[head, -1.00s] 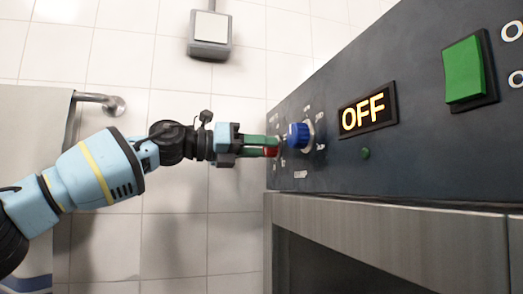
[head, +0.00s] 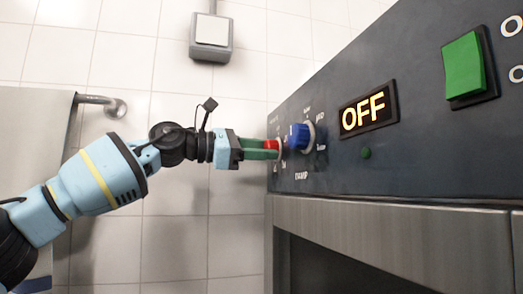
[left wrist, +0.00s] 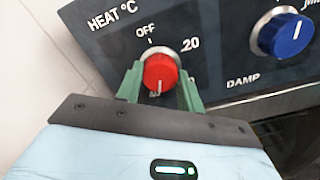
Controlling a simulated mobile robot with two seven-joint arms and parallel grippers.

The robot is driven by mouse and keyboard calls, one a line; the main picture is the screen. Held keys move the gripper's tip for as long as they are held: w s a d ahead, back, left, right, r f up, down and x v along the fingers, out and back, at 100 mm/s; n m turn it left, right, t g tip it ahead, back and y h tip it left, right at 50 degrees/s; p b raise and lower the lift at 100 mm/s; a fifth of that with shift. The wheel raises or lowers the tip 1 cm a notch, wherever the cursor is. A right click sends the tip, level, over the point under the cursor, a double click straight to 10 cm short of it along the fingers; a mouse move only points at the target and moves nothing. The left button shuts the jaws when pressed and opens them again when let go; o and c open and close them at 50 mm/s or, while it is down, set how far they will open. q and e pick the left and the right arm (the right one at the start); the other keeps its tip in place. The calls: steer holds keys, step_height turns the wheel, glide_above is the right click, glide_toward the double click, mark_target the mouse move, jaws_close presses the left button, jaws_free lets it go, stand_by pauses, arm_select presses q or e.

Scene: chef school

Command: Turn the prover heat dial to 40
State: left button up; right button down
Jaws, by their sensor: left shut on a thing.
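The red heat dial (left wrist: 160,73) sits on the dark panel under the label "HEAT °C", with "OFF" above it and "20" to its upper right. Its white mark points down in the left wrist view; the label below is mostly hidden. My left gripper (left wrist: 160,88) is shut on the dial, one green finger on each side. In the head view my left gripper (head: 270,149) reaches in from the left, and the red dial (head: 271,145) shows partly between its fingers. My right gripper is not in view.
A blue dial (head: 299,136), marked "DAMP", is close to the right of the red one. A lit display (head: 368,110) reads "OFF", with a green switch (head: 465,67) further right. A wall box (head: 211,37) and a metal handle (head: 100,104) are at the left.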

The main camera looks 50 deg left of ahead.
arm_select(q)
steer(key=shift+m, duration=0.8)
steer(key=o, duration=1)
steer(key=shift+s+a, duration=0.1)
steer(key=b+v, duration=0.1)
steer(key=v, duration=0.6)
steer(key=shift+s+a, duration=0.15)
steer(key=shift+s, duration=0.1)
